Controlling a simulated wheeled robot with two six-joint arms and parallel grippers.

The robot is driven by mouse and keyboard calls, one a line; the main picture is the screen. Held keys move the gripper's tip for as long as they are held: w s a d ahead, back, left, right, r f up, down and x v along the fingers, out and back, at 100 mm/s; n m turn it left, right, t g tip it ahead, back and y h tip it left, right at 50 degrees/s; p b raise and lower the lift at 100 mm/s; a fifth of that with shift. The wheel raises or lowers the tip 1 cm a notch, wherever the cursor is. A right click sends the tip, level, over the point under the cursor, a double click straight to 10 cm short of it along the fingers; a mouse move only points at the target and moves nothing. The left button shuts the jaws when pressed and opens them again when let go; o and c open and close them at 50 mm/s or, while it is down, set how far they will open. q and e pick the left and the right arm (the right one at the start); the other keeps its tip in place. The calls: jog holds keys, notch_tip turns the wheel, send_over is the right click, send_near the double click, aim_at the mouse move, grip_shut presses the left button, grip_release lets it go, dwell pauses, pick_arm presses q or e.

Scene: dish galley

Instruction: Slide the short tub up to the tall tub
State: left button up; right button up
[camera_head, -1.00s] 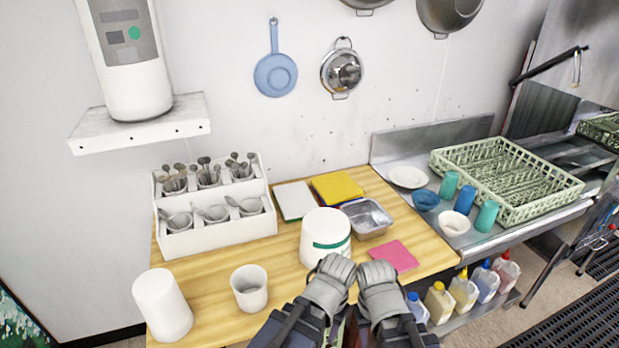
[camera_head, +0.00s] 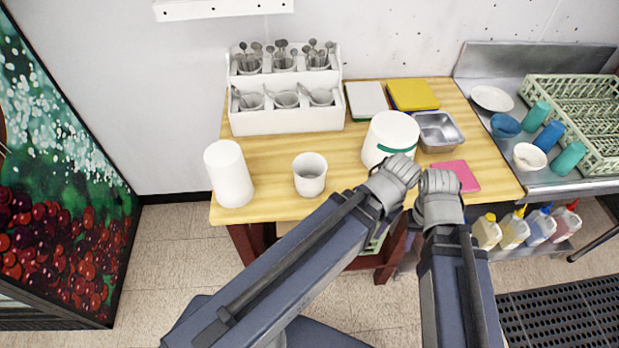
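A tall, smooth white tub (camera_head: 229,173) stands upright at the left front of the wooden table. A short, open white tub (camera_head: 310,174) stands to its right, with a clear gap between them. A wider white tub (camera_head: 390,139) with a green band stands further right, apart from both. My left gripper (camera_head: 397,178) is in front of the banded tub and partly overlaps its lower edge in the picture. My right gripper (camera_head: 439,193) is close beside it, in front of the pink cloth. Both look empty, but their fingertips are not clear enough to show open or shut.
A white cutlery rack (camera_head: 284,121) stands behind the tubs. A white board, a yellow board (camera_head: 413,95), a metal pan (camera_head: 438,131) and a pink cloth (camera_head: 456,175) lie to the right. Bare wooden table (camera_head: 270,172) lies between the tall and short tubs.

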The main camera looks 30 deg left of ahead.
pick_arm(q)
jog(key=shift+c, duration=0.3)
jog(key=shift+w+a+r, duration=0.1)
jog(key=shift+w, duration=0.25)
jog(key=shift+c, duration=0.8)
jog(key=w+a+m+p, duration=0.1)
jog(key=w+a, duration=0.1)
jog(key=w, duration=0.1)
jog(key=w+a+r+m, duration=0.1)
jog(key=w+a+m, duration=0.1)
jog(key=w, duration=0.2)
jog(key=w+a+r+m+p, duration=0.1)
jog(key=w+a+m, duration=0.1)
jog(key=w, duration=0.1)
jog(key=shift+w+a+r+h+p, duration=0.15)
jog(key=shift+w+a+h+p, duration=0.15)
jog(key=shift+a, duration=0.1)
jog(key=c, duration=0.6)
jog(key=w+a+r+m+p, duration=0.1)
jog(key=w+a+m, duration=0.2)
jog(key=w+a, duration=0.2)
jog(key=shift+w+a+m+h, duration=0.15)
jog(key=shift+a+m+h, duration=0.15)
jog(key=shift+a, duration=0.65)
